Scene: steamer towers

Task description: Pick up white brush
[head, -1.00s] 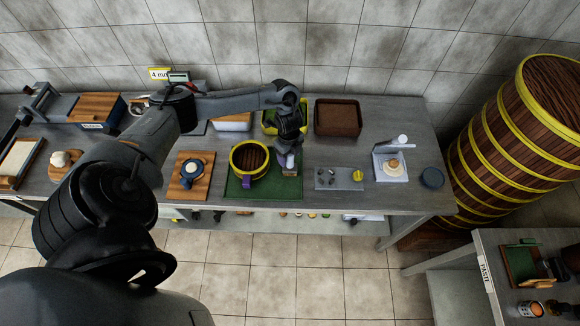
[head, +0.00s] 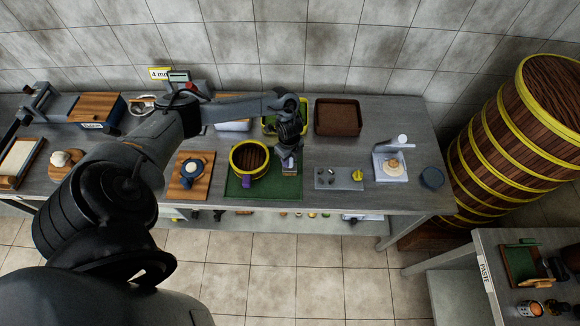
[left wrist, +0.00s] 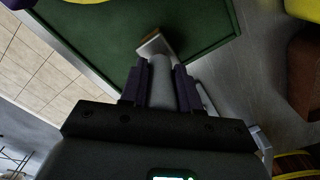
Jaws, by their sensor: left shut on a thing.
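The white brush shows in the left wrist view (left wrist: 160,78), its pale handle between the purple fingers and its wider head, with a brown edge, beyond the fingertips. My left gripper (left wrist: 158,86) is shut on the handle. The brush head is over the green mat (left wrist: 95,25). In the head view, my left gripper (head: 288,158) is over the right part of the green mat (head: 262,193), just right of a round yellow-rimmed steamer (head: 249,160). The brush is mostly hidden by the gripper there. My right gripper is not in view.
A grey tray (head: 325,184) with small items is right of the mat. A wooden board (head: 178,190) with a small pot is left. A brown box (head: 337,118) and a yellow-green container (head: 271,128) stand behind. A large barrel (head: 510,150) stands beyond the table's right end.

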